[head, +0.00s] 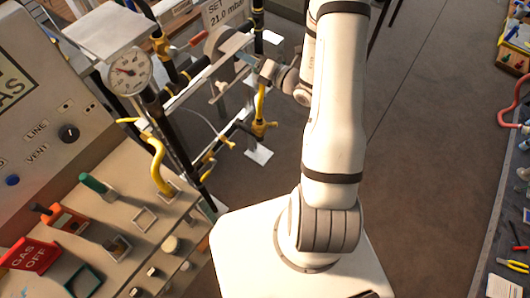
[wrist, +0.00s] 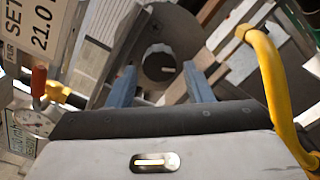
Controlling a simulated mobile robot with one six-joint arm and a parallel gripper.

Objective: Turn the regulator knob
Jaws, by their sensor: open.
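A round grey regulator (head: 219,43) sits on the pipe frame below the "SET 21.0 mbar" sign. In the wrist view, its dark round knob (wrist: 158,62) with a small light mark shows at the centre of a grey disc (wrist: 185,30). My gripper (wrist: 158,72) is open. Its two blue fingers stand apart, one on each side of the knob in the picture. Whether they touch it cannot be told. In the head view, my gripper (head: 246,58) reaches in from the right, close to the regulator, and partly covers that area.
The sign (wrist: 38,25) hangs close at the upper left. A yellow pipe (wrist: 268,75) runs close along the right. A pressure gauge (head: 130,71) and a panel with a black knob (head: 69,133) stand left. Open floor (head: 430,120) lies right of my arm.

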